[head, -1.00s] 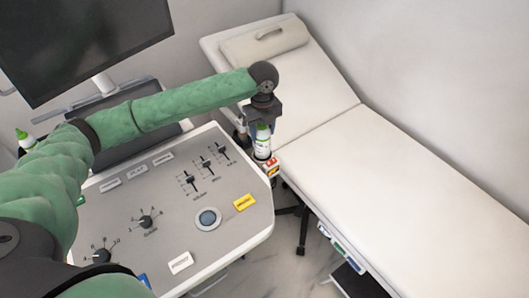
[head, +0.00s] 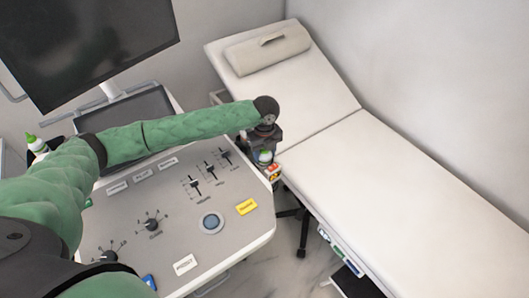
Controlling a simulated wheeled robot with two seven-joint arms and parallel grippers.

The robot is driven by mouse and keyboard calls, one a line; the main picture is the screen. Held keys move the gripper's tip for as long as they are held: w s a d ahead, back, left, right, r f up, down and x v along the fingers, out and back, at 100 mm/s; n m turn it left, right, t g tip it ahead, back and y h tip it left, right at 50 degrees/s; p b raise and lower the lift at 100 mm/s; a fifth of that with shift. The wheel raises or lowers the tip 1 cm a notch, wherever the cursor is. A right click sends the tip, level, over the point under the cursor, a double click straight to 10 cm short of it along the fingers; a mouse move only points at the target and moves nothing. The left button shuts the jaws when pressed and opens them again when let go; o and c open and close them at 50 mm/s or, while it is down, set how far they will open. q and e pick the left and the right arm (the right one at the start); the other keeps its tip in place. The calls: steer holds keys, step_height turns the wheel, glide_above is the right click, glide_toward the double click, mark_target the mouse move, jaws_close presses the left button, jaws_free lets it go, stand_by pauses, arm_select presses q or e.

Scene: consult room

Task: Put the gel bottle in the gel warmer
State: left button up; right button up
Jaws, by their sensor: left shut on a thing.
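My left gripper (head: 265,143) is at the right edge of the ultrasound console, pointing down and shut on the gel bottle. Only a small part of the gel bottle (head: 264,157), white with some green, shows below the fingers. The gel warmer (head: 273,173), a small dark holder with orange and red markings, is on the console's right side. The bottle's lower part is hidden at the warmer, and I cannot tell how deep it sits. My right gripper is not in view.
The console panel (head: 222,187) with knobs and sliders lies under my left arm. A monitor (head: 95,45) stands at the upper left. Another green-capped bottle (head: 36,145) is at the far left. A white exam couch (head: 390,180) is close on the right.

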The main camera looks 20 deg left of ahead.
arm_select(q)
steer(key=o, duration=1.2)
steer(key=shift+f, duration=0.1)
steer(key=shift+c, duration=0.2)
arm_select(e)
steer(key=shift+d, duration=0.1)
arm_select(q)
steer(key=shift+r, duration=0.45)
step_height(320, 180, up, 10)
steer(key=b, duration=0.4)
steer(key=shift+d, duration=0.1)
steer(key=shift+r, duration=0.65)
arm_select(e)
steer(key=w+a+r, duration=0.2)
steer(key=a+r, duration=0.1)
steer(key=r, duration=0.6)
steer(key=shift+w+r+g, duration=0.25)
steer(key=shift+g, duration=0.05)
arm_select(q)
steer(key=shift+f, duration=0.1)
